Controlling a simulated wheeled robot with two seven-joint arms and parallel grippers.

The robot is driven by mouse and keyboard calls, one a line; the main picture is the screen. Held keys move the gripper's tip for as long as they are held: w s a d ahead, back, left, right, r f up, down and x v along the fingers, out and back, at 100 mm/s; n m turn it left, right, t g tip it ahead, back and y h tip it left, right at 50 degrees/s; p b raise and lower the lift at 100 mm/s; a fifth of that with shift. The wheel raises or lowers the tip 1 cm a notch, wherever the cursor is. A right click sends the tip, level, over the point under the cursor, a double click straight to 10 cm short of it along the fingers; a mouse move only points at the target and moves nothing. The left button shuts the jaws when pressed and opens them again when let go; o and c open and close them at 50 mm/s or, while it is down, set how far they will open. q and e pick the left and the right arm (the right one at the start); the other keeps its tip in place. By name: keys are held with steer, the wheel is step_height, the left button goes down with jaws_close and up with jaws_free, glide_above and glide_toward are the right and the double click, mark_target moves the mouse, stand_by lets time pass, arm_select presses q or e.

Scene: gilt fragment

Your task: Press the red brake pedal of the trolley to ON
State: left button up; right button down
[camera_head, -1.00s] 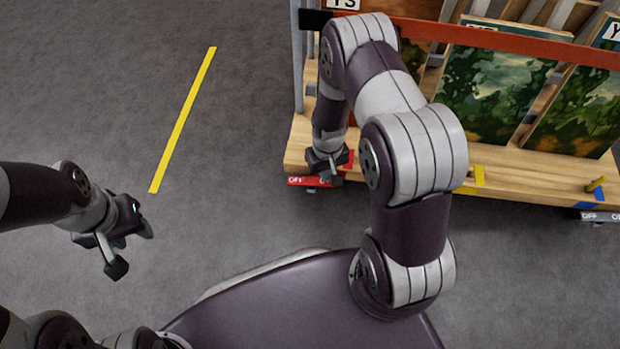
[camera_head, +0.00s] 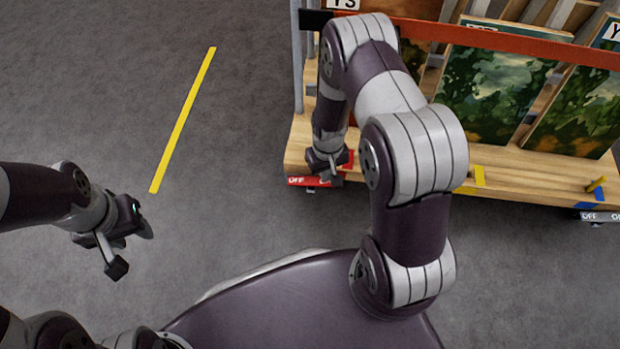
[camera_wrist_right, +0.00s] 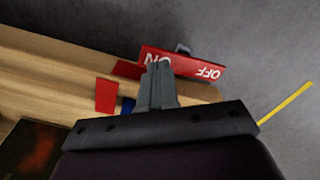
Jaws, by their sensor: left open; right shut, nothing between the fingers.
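The red brake pedal (camera_head: 304,181) sticks out at the front left corner of the wooden trolley (camera_head: 388,158). It also shows in the right wrist view (camera_wrist_right: 188,63), with white OFF and ON lettering. My right gripper (camera_head: 323,176) is shut and empty, pointing down at the ON end of the pedal and partly covering that lettering. In the right wrist view its fingertips (camera_wrist_right: 159,68) overlap the ON letters; whether they touch the pedal I cannot tell. My left gripper (camera_head: 131,251) is open and empty above the floor at the left, far from the trolley.
A grey pedal (camera_head: 592,216) with OFF lettering is at the trolley's right. Framed paintings (camera_head: 492,92) stand on the deck behind an orange bar (camera_head: 510,41). A yellow floor line (camera_head: 183,119) lies on the left. The grey floor left of the trolley is clear.

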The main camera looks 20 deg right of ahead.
steer(key=shift+f+b, duration=0.7)
steer(key=shift+f, duration=0.55)
stand_by(0.9)
step_height(320, 180, up, 7)
steer(key=p, duration=0.7)
steer(key=shift+r+p, duration=0.15)
steer(key=shift+p, duration=0.2)
steer(key=s+a+r+p, duration=0.2)
steer(key=s+r+p, duration=0.25)
steer(key=r, duration=0.95)
steer(key=s+a+r+p, duration=0.25)
steer(key=s+r, duration=0.25)
steer(key=r, duration=0.9)
step_height(320, 180, up, 43)
steer(key=t+p, duration=0.1)
steer(key=p, duration=3.9)
steer(key=shift+w+a+f, duration=0.2)
steer(key=shift+w+a, duration=0.1)
steer(key=shift+a, duration=0.1)
